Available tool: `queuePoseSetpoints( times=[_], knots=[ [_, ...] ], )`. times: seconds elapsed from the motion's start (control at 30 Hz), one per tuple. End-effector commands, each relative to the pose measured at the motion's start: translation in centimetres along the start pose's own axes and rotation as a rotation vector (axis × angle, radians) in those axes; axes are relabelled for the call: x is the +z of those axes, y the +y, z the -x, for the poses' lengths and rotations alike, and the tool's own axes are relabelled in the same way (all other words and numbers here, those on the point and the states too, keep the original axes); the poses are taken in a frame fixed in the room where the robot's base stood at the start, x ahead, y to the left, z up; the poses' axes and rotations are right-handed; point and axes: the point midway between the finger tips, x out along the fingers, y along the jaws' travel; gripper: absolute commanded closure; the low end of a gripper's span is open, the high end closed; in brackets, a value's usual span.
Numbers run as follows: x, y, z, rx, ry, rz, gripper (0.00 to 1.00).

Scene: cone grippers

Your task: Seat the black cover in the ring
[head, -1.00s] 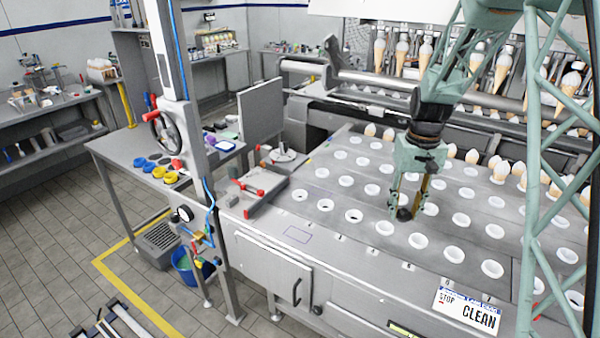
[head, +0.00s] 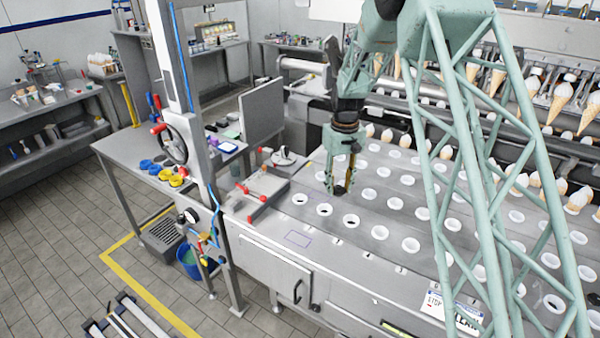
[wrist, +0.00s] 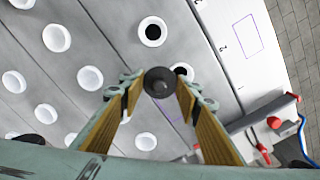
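The black cover (wrist: 159,81) is a small round dark piece between the fingertips of my gripper (wrist: 157,86) in the wrist view. The fingers are closed against its sides. In the head view my gripper (head: 341,188) holds the cover (head: 340,190) above the machine top, close to a row of white rings. In the wrist view one dark-holed ring (wrist: 152,31) is clear, and another (wrist: 183,71) is partly hidden behind the cover and finger.
Many other white rings fill the grey machine top (head: 290,222). Ice cream cones (head: 500,72) stand along the back. A red-handled fixture (head: 262,190) lies left of the rings. A side table (head: 125,150) holds blue and yellow round pieces.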

Motion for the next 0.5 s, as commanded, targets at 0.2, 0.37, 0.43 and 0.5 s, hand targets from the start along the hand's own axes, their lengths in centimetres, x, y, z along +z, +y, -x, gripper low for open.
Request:
queuePoseSetpoints(
  times=[0.2,0.37,0.43,0.5],
  knots=[
    [-4.0,-4.9,0.2,0.000,-0.002,0.086,0.74],
    [-6.3,-8.1,0.1,0.001,0.000,0.141,0.74],
    [-7.1,-9.3,0.0,0.001,-0.001,0.161,0.74],
    [-7.7,-10.3,-0.1,0.001,-0.001,0.176,0.74]
  ],
)
